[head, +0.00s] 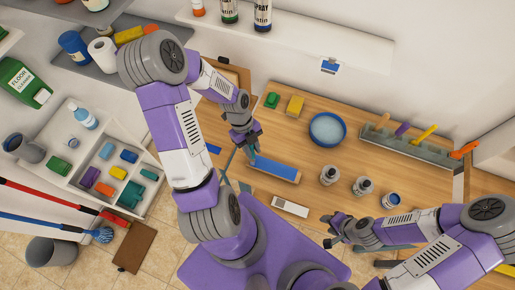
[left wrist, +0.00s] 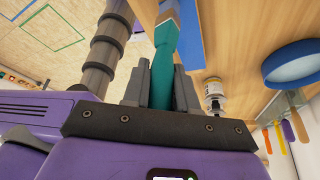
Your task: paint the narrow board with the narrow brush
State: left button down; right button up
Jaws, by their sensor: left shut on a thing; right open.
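My left gripper (head: 245,138) is shut on a teal-handled brush (left wrist: 162,60). In the left wrist view the brush points away from the jaws, and its far end is cut off at the top edge. A narrow board (head: 271,167) with a blue face and a pale wood edge lies on the table, just below and right of the left gripper. Its blue face also shows in the left wrist view (left wrist: 190,42), beside the brush. I cannot tell whether the bristles touch it. My right gripper (head: 338,230) is open and empty near the table's front edge.
A round blue-rimmed dish (head: 344,129), several small jars (head: 362,186) and a rack (head: 420,151) of coloured handles stand to the right. A white labelled piece (head: 290,206) lies at the front.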

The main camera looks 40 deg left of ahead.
pick_arm(q)
jog(key=shift+s+a+f, duration=0.1)
jog(key=shift+a, duration=0.15)
jog(key=w+d+b, duration=0.2)
jog(key=d, duration=0.7)
jog(key=w+d+b, duration=0.3)
jog(key=d, duration=0.6)
jog(key=shift+b, duration=0.35)
dwell(1.3)
jog(key=shift+w, duration=0.1)
notch_tip(320, 180, up, 7)
jog(key=p, duration=0.6)
